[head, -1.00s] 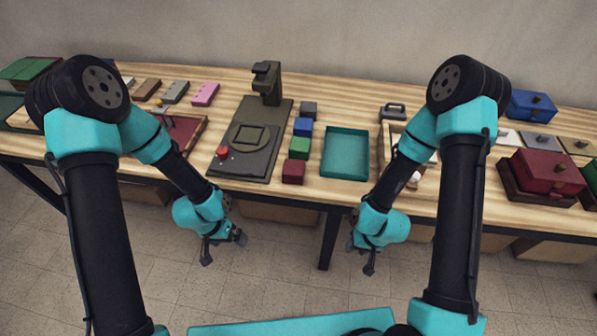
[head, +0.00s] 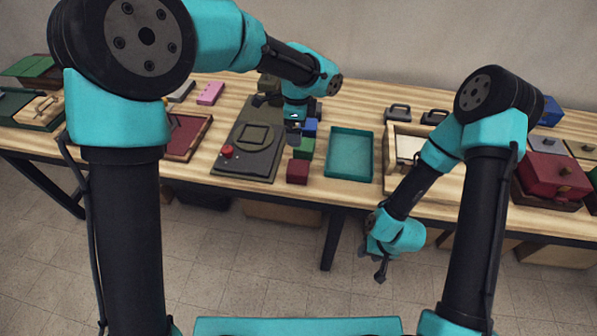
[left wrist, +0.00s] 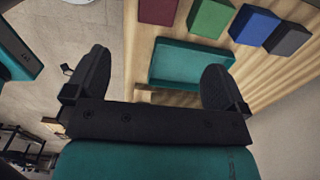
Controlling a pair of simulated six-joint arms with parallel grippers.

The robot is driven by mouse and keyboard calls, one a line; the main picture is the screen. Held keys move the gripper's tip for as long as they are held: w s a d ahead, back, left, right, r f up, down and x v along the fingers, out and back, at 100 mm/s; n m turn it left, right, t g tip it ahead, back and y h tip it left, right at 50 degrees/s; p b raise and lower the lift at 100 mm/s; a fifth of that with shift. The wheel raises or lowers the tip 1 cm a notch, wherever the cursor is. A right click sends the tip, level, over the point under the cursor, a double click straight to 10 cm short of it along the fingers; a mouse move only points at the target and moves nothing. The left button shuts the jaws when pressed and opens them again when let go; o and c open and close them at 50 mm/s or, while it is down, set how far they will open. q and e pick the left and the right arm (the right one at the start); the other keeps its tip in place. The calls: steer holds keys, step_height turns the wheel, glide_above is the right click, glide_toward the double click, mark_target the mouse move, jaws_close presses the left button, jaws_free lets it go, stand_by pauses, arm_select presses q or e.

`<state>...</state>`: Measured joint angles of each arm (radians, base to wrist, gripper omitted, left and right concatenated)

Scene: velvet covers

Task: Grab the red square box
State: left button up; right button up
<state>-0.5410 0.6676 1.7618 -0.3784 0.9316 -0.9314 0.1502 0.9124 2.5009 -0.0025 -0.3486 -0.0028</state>
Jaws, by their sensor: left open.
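The red square box (head: 297,171) is the nearest in a column of small boxes on the wooden table. It also shows at the top of the left wrist view (left wrist: 158,11). My left gripper (head: 280,116) is open and empty above the far part of the column, beyond the red box. In the left wrist view its two fingers (left wrist: 157,82) are spread apart with nothing between them. My right gripper (head: 372,262) hangs in front of the table edge, fingers apart and empty, away from the red box.
A green box (head: 304,148) and a blue box (head: 310,127) stand behind the red one; a dark grey box (left wrist: 287,38) follows. A teal tray (head: 349,172) lies right of the column. A dark device with a red button (head: 227,151) stands left.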

arm_select(q)
steer(key=shift+f, duration=0.2)
glide_toward(298, 167)
step_height(298, 167, down, 5)
steer(key=shift+w+a+f, duration=0.1)
steer(key=shift+w+f, duration=0.05)
steer(key=shift+f, duration=0.05)
stand_by(0.4)
steer(key=shift+f, duration=0.1)
steer(key=shift+f, duration=2.5)
steer(key=shift+c, duration=0.5)
steer(key=c, duration=0.9)
